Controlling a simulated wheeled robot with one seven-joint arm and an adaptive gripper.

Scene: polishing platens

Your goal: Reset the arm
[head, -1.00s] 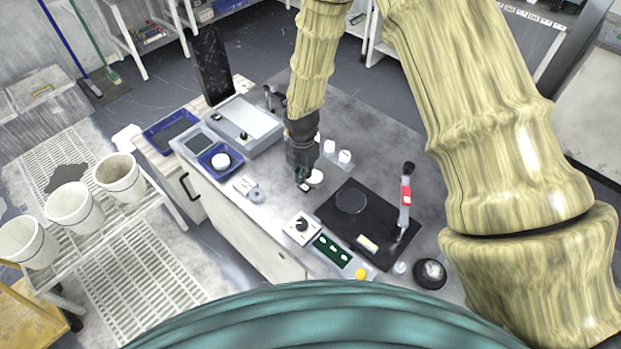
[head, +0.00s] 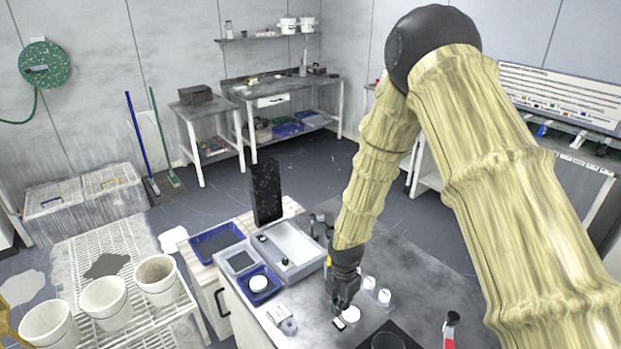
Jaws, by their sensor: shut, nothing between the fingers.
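My gripper (head: 338,308) hangs from my raised arm, pointing down over the grey bench top (head: 418,282). It is shut, with nothing seen between its fingers. A small white disc (head: 351,314) lies just right of its fingertips, and a small dark-and-white piece (head: 339,323) lies just below them. I cannot tell whether the fingertips touch either one.
Left of my gripper are a grey tray unit (head: 291,249), a blue tray with a white disc (head: 259,284) and a tape roll (head: 288,326). White cups (head: 384,296) stand close on the right. A black plate (head: 388,342) is at the bottom edge. White buckets (head: 104,302) stand left.

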